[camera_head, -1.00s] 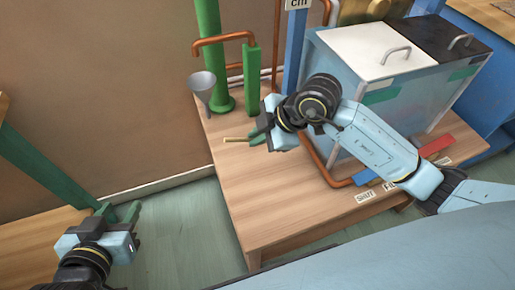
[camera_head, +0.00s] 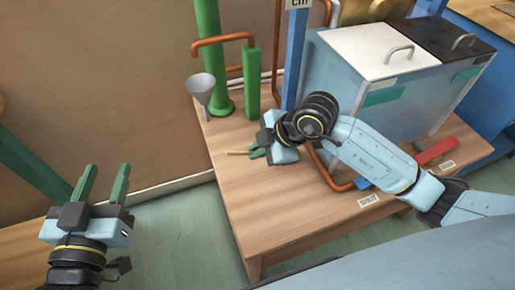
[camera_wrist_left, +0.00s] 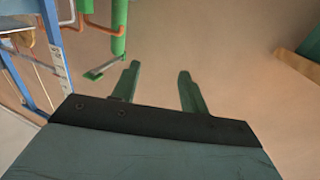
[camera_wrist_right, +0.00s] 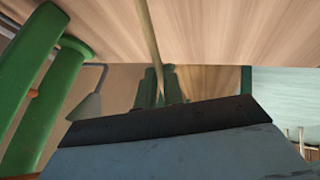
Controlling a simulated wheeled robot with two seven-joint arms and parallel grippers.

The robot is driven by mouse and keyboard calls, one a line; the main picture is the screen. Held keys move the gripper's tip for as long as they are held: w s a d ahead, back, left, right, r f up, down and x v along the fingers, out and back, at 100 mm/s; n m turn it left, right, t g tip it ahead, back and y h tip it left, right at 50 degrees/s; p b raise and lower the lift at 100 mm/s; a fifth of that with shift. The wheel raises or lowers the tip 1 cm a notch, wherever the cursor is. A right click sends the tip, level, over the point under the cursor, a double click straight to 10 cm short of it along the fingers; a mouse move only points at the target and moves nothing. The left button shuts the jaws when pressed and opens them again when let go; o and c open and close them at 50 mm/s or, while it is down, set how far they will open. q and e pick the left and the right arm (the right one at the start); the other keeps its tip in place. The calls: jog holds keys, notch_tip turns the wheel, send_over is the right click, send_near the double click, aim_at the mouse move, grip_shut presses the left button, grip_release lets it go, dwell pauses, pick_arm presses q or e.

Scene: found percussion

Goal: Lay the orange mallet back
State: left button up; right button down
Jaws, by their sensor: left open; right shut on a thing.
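My right gripper (camera_head: 256,153) is shut on a thin tan stick (camera_head: 238,153), which looks like the mallet's handle. It is low over the wooden table (camera_head: 245,200), near its left edge. The stick also shows in the right wrist view (camera_wrist_right: 150,45), running from between the green fingers toward the table surface. No orange mallet head can be made out. I cannot tell whether the stick touches the table. My left gripper (camera_head: 105,185) is open and empty, out left of the table, fingers pointing up in the head view; its spread fingers show in the left wrist view (camera_wrist_left: 158,88).
A grey funnel (camera_head: 201,86) and green pipes (camera_head: 251,80) stand behind the right gripper. A large glassy tank (camera_head: 350,75) with white and black lids stands to the right. A red block (camera_head: 435,151) and a "SHUT" label (camera_head: 369,201) lie near it. The table's front left is clear.

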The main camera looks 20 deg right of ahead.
jog(key=c, duration=1.5)
grip_release()
jog(key=shift+f, duration=0.1)
